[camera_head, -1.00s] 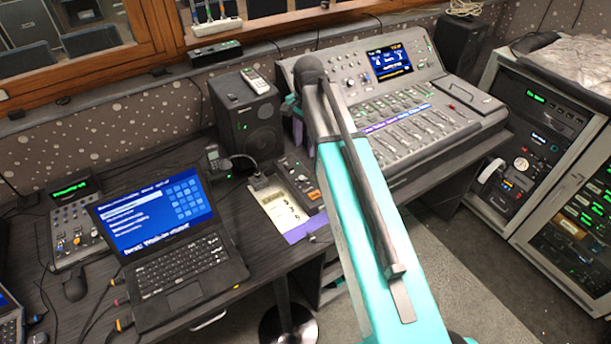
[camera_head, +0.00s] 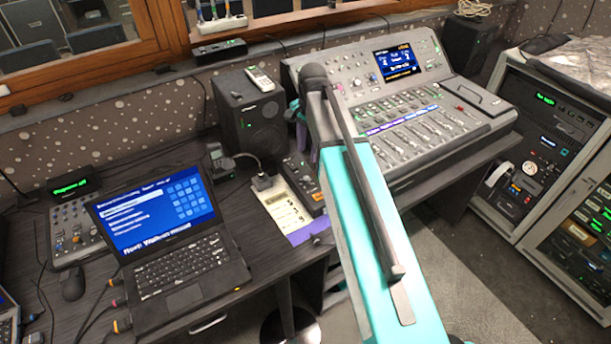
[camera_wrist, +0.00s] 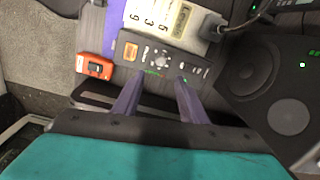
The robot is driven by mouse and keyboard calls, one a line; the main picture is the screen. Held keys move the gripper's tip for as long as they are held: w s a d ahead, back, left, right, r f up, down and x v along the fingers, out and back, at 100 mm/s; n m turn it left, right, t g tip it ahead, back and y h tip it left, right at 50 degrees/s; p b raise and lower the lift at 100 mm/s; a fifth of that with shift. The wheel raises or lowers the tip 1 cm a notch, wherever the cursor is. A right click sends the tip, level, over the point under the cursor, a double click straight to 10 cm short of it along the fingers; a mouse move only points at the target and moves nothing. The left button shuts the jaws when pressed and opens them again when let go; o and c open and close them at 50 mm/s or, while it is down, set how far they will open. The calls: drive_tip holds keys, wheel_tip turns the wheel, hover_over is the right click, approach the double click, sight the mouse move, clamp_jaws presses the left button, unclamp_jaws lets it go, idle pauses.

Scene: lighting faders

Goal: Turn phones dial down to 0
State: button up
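A small black control box with an orange button and several small knobs (camera_wrist: 158,54) lies under my gripper in the wrist view. It also shows in the head view (camera_head: 303,184), partly hidden by my arm. I cannot read labels, so I cannot tell which knob is the phones dial or where it points. My gripper (camera_wrist: 158,79) has two purple fingers, apart and with nothing between them. The fingertips overlap the box's lower edge in the picture; the height gap is unclear. In the head view the fingers are mostly hidden behind my arm.
A black speaker (camera_head: 250,118) stands close beside the box. A pale device with a plugged-in cable (camera_head: 284,210) adjoins it. A red-orange switch box (camera_wrist: 95,66) is left of my gripper in the wrist view. The large mixer (camera_head: 445,125) and open laptop (camera_head: 165,235) flank this spot.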

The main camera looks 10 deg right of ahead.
sight(307, 178)
drive_tip(key=shift+w+a+f+p, duration=0.15)
drive_tip(key=shift+f+p, duration=0.7)
drive_tip(key=shift+f, duration=2.35)
drive_tip(key=shift+w+f+p, duration=0.15)
drive_tip(key=shift+f+p, duration=0.65)
drive_tip(key=shift+f, duration=2.4)
